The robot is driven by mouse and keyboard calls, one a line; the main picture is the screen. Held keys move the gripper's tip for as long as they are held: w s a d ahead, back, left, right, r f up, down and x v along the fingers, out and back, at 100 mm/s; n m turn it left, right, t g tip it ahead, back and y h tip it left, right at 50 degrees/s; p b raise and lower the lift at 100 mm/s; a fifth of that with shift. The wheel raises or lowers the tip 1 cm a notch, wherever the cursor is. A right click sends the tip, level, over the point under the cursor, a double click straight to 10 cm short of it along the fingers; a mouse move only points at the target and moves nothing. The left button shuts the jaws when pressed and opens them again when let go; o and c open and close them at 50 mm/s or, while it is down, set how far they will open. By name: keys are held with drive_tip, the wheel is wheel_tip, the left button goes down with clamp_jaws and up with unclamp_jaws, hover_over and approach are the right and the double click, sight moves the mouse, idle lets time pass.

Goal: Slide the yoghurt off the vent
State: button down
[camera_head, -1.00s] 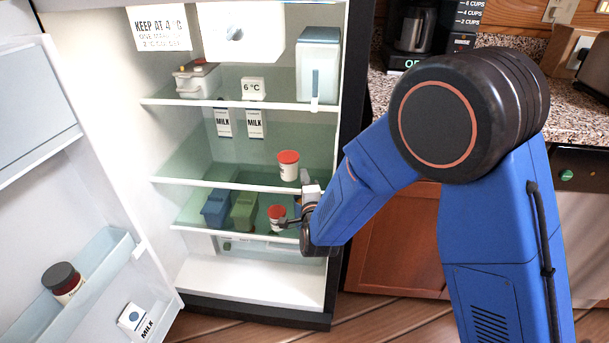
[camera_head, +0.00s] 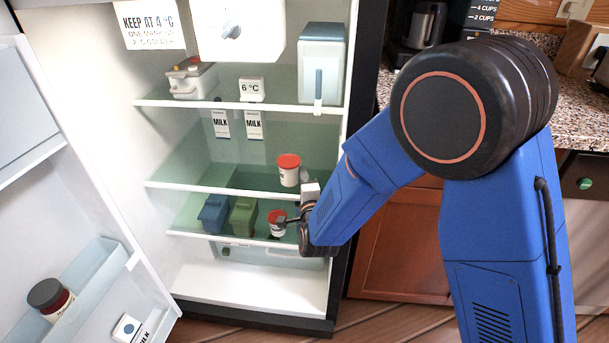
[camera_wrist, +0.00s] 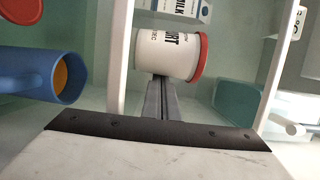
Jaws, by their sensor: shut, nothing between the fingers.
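A white yoghurt pot with a red lid (camera_head: 289,172) stands upright on the middle fridge shelf (camera_head: 215,189), towards its right end. The wrist view is turned sideways and shows the pot (camera_wrist: 166,54) just beyond my gripper (camera_wrist: 161,84). My gripper's fingers are shut and empty, pointing at the pot's side; I cannot tell if they touch it. In the head view my wrist is at the right of the shelf front and the fingertips are hard to make out. I cannot clearly make out the vent.
A second red-lidded pot (camera_head: 277,219) and blue (camera_head: 214,215) and green (camera_head: 243,217) containers stand on the shelf below. A blue mug (camera_wrist: 42,75) shows at the left of the wrist view. Milk cartons (camera_head: 254,124) stand further back. The fridge's right wall is close to my wrist.

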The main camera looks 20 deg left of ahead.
sight(290, 178)
drive_tip(key=s+a, duration=0.3)
drive_tip(key=shift+s, duration=0.25)
